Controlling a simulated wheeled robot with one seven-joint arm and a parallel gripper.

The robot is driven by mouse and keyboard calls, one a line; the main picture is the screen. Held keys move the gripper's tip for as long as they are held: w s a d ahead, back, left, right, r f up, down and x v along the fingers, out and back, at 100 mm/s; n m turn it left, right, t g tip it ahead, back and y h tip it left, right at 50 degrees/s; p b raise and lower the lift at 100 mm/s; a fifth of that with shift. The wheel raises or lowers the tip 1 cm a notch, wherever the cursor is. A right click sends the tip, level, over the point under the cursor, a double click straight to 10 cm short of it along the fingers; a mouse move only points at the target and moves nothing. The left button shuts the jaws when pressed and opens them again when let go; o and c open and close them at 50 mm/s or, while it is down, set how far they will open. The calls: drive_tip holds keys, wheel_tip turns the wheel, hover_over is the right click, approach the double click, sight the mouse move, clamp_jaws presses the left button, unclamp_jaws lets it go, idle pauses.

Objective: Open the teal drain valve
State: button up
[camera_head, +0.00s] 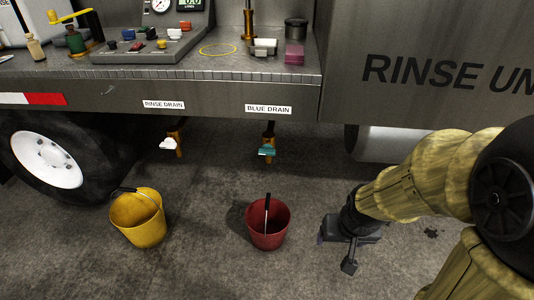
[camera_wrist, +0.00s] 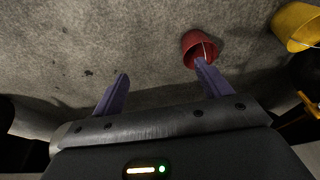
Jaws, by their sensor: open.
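The teal drain valve (camera_head: 267,150) hangs under the truck deck, below the "BLUE DRAIN" label (camera_head: 268,110). Its teal handle looks roughly crosswise to the pipe, though it is small in the view. My gripper (camera_head: 334,254) is to the right of the valve and lower, in front of the truck, touching nothing. In the wrist view its two purple fingers (camera_wrist: 160,85) are spread wide with nothing between them. The valve is not visible in the wrist view.
A red bucket (camera_head: 256,232) stands on the floor below the teal valve. A yellow bucket (camera_head: 128,222) stands left, near a white-handled valve (camera_head: 168,143) under the "RINSE DRAIN" label (camera_head: 164,105). A wheel (camera_head: 45,160) is far left. The deck edge (camera_head: 210,96) overhangs both valves.

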sight(267, 154)
drive_tip(key=w+a+f+m+t, duration=0.1)
drive_tip(key=w+a+f+t, duration=0.25)
drive_tip(key=w+a, duration=0.35)
drive_tip(key=w+a+f+t, duration=0.2)
drive_tip(key=w+a+t, duration=0.25)
drive_tip(key=w, duration=0.55)
drive_tip(key=w+a+r+t+b, duration=0.1)
drive_tip(key=a+t, duration=0.5)
drive_tip(key=a, duration=0.3)
drive_tip(key=shift+w+n+t+h, duration=0.15)
drive_tip(key=shift+n+t+h, duration=0.25)
drive_tip(key=w+b, duration=0.1)
drive_tip(key=w, duration=0.4)
drive_tip(key=w+b, duration=0.2)
drive_tip(key=w, duration=0.4)
drive_tip(key=w+b, duration=0.1)
drive_tip(key=w, duration=0.5)
drive_tip(key=shift+w+d, duration=0.2)
drive_tip(key=shift+d, duration=0.1)
drive_tip(key=c, duration=1)
